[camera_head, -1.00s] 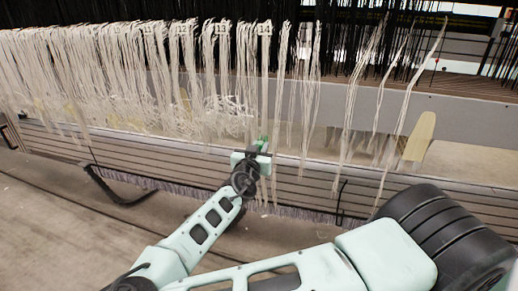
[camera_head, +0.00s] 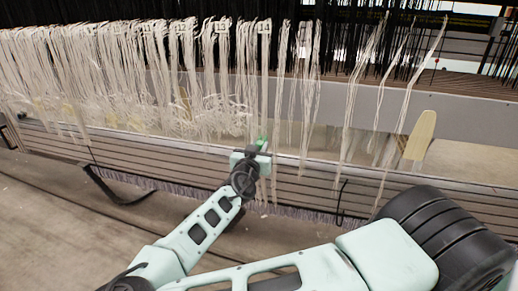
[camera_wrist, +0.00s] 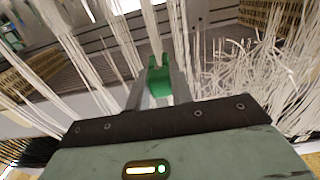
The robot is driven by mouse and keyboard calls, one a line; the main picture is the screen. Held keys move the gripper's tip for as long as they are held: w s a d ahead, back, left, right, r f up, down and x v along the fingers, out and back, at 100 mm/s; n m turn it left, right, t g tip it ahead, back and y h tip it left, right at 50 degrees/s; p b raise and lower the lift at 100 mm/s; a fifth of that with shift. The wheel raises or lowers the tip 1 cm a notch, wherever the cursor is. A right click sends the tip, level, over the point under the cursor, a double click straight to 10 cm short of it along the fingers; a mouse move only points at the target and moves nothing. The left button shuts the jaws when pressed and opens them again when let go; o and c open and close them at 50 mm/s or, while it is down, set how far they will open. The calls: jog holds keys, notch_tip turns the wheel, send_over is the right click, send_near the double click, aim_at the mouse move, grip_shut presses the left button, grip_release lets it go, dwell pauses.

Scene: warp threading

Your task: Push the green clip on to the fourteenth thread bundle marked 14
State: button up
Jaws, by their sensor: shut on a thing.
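The thread bundle marked 14 (camera_head: 265,75) hangs as a pale strand with a small tag (camera_head: 264,27) near its top. The green clip (camera_head: 262,142) is small and sits at the tip of my gripper (camera_head: 257,149), low in front of that bundle. In the wrist view my gripper (camera_wrist: 157,88) is shut on the green clip (camera_wrist: 158,77), held between its two fingers. The clip's open end points toward a pale bundle just beyond it. I cannot tell whether the clip touches or surrounds the threads.
Many pale bundles (camera_head: 150,70) hang close together to the left. A few loose bundles (camera_head: 310,90) hang to the right, with gaps between them. A yellowish paddle-shaped part (camera_head: 420,135) stands at the right.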

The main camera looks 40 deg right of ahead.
aim_at(264, 139)
jog(key=shift+p+x, duration=0.5)
jog(key=shift+x, duration=2.1)
jog(key=shift+w+d+b, duration=0.1)
jog(key=shift+d+b, duration=0.05)
jog(key=shift+b, duration=0.25)
dwell(1.4)
jog(key=o, duration=1.3)
jog(key=shift+b+v, duration=2.3)
jog(key=shift+v, duration=2.25)
